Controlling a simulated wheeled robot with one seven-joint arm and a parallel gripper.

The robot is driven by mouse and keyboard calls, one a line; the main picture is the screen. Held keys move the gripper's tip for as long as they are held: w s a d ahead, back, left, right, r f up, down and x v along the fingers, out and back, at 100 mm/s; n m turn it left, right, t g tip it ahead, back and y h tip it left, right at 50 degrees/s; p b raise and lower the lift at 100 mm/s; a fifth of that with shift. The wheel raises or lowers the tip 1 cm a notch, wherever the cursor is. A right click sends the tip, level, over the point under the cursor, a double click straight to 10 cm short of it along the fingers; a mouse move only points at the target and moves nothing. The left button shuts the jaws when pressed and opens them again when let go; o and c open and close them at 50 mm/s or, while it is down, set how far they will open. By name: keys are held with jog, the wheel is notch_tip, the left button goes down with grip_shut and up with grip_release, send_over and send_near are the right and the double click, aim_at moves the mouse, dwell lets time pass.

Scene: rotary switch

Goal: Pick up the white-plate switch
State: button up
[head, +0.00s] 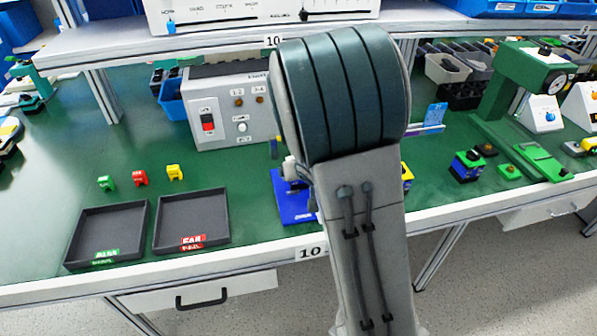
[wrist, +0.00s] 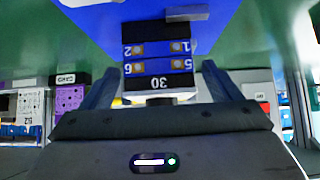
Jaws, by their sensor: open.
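A rotary switch with a blue and black body (wrist: 160,67), numbered terminals and an upside-down "30" label is in the middle of the wrist view. A pale edge that may be its white plate (wrist: 172,97) shows just below the label. My gripper (wrist: 158,78) is open, with one dark blue finger on each side of the switch and a visible gap on both sides. In the head view my arm hides the gripper and most of this spot; a blue stand (head: 293,203) with a pale part (head: 291,169) shows at the arm's left edge.
Two dark trays, one with a green label (head: 106,233) and one with a red label (head: 191,218), lie at the front left. A grey control box (head: 220,105) stands behind. A shelf overhangs the back.

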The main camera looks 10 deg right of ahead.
jog(key=shift+x, duration=1.05)
jog(key=c, duration=1.2)
jog(key=shift+o, duration=0.2)
jog(key=shift+r, duration=0.2)
notch_tip(320, 180, up, 4)
jog(key=shift+r+p, duration=0.15)
jog(key=shift+p, duration=0.4)
jog(key=s+d+r+p, duration=0.1)
jog(key=d+r+p, duration=0.5)
jog(key=d, duration=0.5)
jog(key=shift+d+r+p, duration=0.2)
jog(key=shift+d+p, duration=0.1)
jog(key=shift+p, duration=0.25)
